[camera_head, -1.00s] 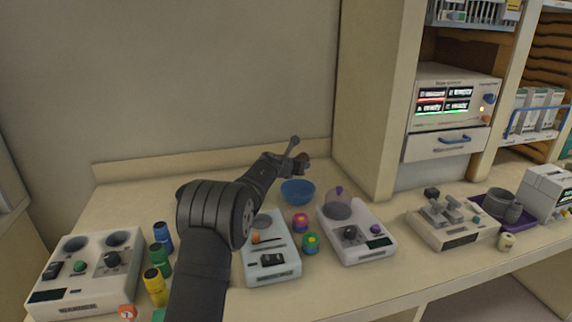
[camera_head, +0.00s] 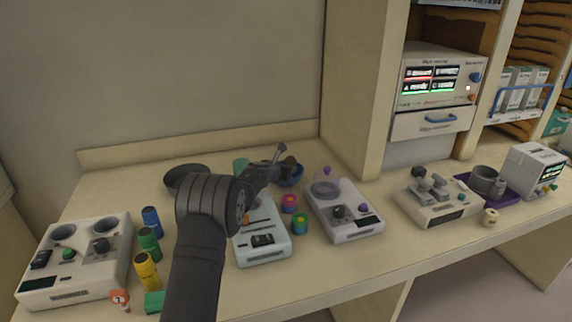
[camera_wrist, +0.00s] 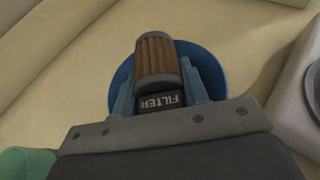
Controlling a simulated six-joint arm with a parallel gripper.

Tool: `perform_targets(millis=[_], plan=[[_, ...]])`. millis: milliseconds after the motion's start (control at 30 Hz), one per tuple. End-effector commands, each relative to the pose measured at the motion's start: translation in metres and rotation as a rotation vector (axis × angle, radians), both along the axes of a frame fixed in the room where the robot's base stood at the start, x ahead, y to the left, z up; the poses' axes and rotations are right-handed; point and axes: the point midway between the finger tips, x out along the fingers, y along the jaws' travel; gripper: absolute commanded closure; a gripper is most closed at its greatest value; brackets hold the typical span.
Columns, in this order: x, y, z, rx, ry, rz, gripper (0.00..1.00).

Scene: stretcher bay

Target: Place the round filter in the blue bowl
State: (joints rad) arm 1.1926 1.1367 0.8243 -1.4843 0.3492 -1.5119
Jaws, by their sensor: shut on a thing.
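The round filter (camera_wrist: 156,60) is a brown pleated cylinder with a black end marked FILTER. My gripper (camera_wrist: 163,85) is shut on it, one finger on each side. The blue bowl (camera_wrist: 211,65) lies behind the filter in the wrist view, its rim showing around filter and fingers. In the head view the bowl (camera_head: 295,181) is partly hidden by my gripper (camera_head: 285,163) and the dark filter, which are over it. I cannot tell whether the filter touches the bowl.
A white device (camera_head: 345,211) stands right of the bowl, another (camera_head: 262,245) in front. Small coloured cylinders (camera_head: 289,203) stand between them. A dark dish (camera_head: 184,174) and a green object (camera_head: 240,165) lie to the left. The cupboard side wall (camera_head: 350,100) rises behind right.

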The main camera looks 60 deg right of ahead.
Motion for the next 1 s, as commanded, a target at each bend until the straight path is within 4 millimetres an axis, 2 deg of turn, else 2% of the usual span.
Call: perform_targets(millis=[267, 300, 400, 433, 1000], plan=[[0.0000, 0.0000, -0.0011, 0.000, -0.001, 0.000, 0.82], [-0.0001, 0.0001, -0.0013, 0.000, -0.001, 0.000, 0.58], [0.0000, 0.0001, -0.0013, 0.000, -0.001, 0.000, 0.38], [0.0000, 0.0001, -0.0012, 0.000, -0.001, 0.000, 0.34], [0.0000, 0.0000, -0.0010, 0.000, 0.000, 0.000, 0.34]])
